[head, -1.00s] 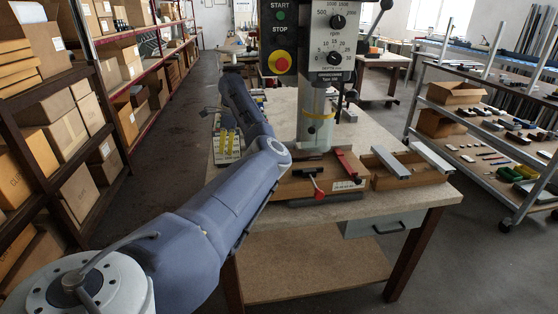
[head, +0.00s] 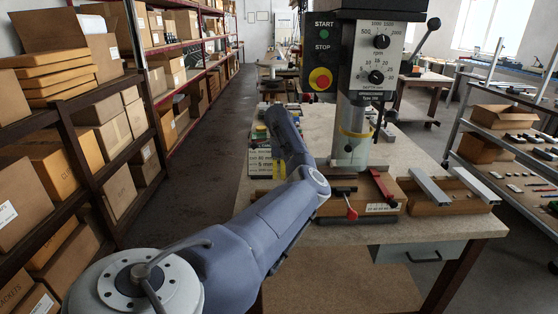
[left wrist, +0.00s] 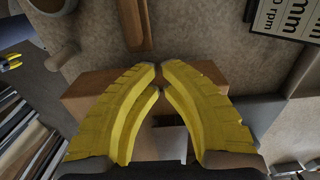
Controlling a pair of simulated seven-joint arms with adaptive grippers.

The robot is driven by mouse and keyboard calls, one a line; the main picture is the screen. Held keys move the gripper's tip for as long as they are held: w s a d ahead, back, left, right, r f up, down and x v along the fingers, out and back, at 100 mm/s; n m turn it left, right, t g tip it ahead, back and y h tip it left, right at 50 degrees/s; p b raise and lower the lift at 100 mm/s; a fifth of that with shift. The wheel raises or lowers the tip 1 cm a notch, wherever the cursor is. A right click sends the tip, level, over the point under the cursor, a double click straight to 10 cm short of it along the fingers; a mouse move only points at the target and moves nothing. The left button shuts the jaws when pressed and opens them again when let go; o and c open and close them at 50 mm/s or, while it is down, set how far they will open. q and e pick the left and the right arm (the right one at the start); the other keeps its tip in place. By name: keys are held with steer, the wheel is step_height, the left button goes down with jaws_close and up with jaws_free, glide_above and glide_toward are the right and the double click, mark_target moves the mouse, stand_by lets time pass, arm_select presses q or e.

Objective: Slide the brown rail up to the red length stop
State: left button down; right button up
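My left arm crosses the head view from the lower left; its gripper is hidden behind the arm there. In the left wrist view my left gripper (left wrist: 160,72) has yellow ribbed fingers with tips almost meeting and nothing seen between them. A narrow brown bar, which looks like the brown rail (left wrist: 137,25), lies ahead of the tips, apart from them. I cannot make it out surely in the head view. A red bar, likely the red length stop (head: 383,188), stands on the wooden jig (head: 410,207) below the drill. My right gripper is not in view.
A drill press (head: 352,75) stands over the bench (head: 410,150). Two pale profiles (head: 430,188) lie at the jig's right. A red-tipped handle (head: 351,212) sticks out in front. A label plate (head: 262,160) lies left. Shelves of boxes line the left side; a rack stands right.

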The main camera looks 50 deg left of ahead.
arm_select(q)
steer(key=shift+w+d, duration=0.65)
steer(key=shift+w, duration=0.15)
steer(key=shift+w+d, duration=0.6)
steer(key=shift+w, duration=0.2)
